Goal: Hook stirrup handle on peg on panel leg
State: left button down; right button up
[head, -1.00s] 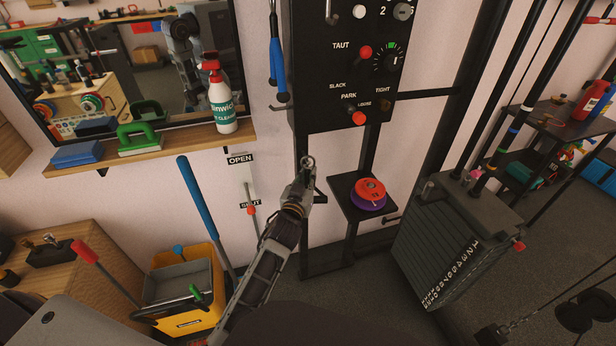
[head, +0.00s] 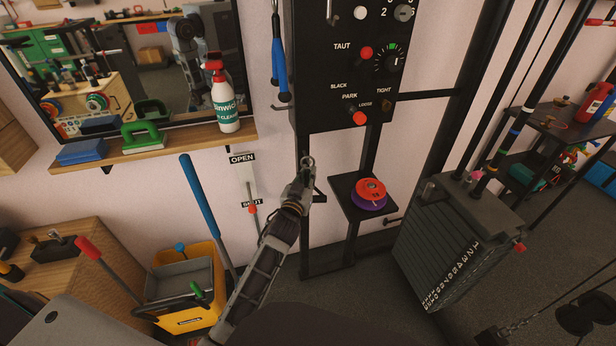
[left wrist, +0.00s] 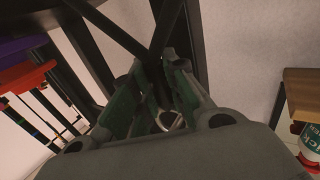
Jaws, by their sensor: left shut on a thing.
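My left gripper (head: 303,176) is at the left leg (head: 312,240) of the black panel, just below the panel's lower edge. It is shut on the stirrup handle, whose dark bars (left wrist: 115,32) run out beyond the fingers in the left wrist view. A small metal ring (left wrist: 170,121) shows between the fingers (left wrist: 163,92) there. In the head view the handle is a thin dark outline at the gripper's right side. I cannot make out the peg; the gripper covers that part of the leg. My right gripper is not in view.
A small black shelf (head: 346,207) with red and purple discs (head: 370,190) stands close at the right. A lever with a red knob (head: 252,209) is on the wall at the left. A yellow bucket (head: 190,317) and a weight stack (head: 452,245) stand lower down.

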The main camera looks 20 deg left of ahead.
pick_arm(q)
jog(key=c, duration=1.4)
grip_release()
jog(key=shift+o, duration=0.3)
jog(key=s, duration=1.2)
